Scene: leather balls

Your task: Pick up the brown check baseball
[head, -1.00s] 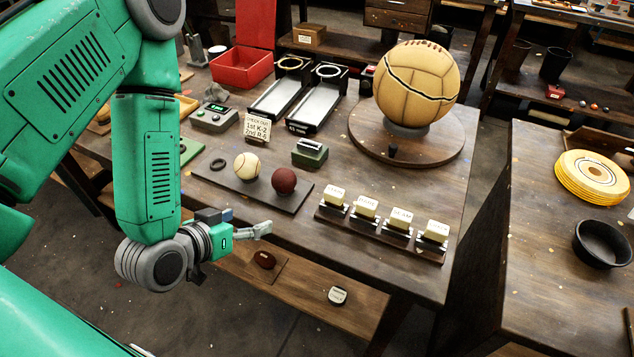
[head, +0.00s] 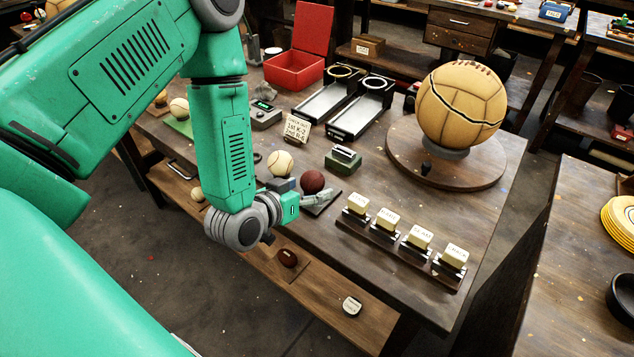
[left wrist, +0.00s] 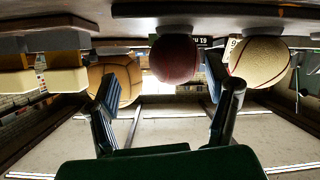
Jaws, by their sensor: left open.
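A dark red-brown ball (head: 312,182), which looks like the brown check baseball, sits on a dark board on the table; its check pattern is too small to make out. My left gripper (head: 322,199) is open and empty, just in front of this ball and partly covering the board. In the left wrist view, which looks inverted, the ball (left wrist: 175,61) shows beyond and between the two spread fingers (left wrist: 165,88), apart from them. A cream ball with red stitching (head: 280,163) lies beside it, also in the left wrist view (left wrist: 260,62). My right gripper is out of view.
A row of labelled cream blocks (head: 405,236) stands at the front right. A large tan ball (head: 462,104) rests on a round stand behind. A green stapler-like device (head: 343,160) and a card sign (head: 297,128) stand behind the balls. A lower shelf (head: 325,293) holds small items.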

